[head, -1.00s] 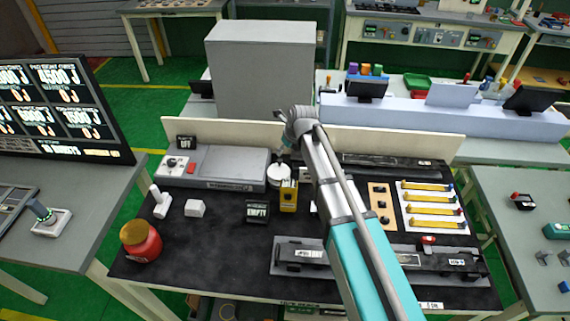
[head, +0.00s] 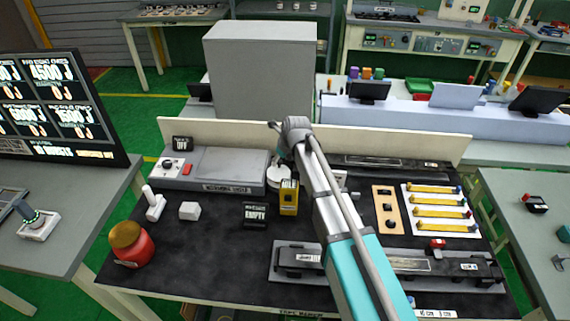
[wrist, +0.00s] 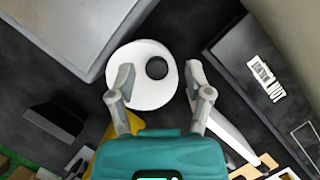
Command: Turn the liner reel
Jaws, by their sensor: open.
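The reel is a white disc with a dark round hole or knob off its centre (wrist: 137,88). It shows in the wrist view beside the grey box, and partly behind my arm in the head view (head: 279,173). My gripper (wrist: 160,76) is open and empty, pointing down over the reel. In the wrist view its left finger overlaps the disc and its right finger is just past the disc's right edge. I cannot tell whether either finger touches it. In the head view my gripper (head: 282,155) is mostly hidden by my wrist.
A grey flat-topped box (head: 228,168) stands left of the reel, and a yellow device (head: 289,197) in front of it. A black labelled bar (wrist: 262,75) lies to the right in the wrist view. A cream board (head: 220,132) runs along the back. A red jar (head: 131,244) stands front left.

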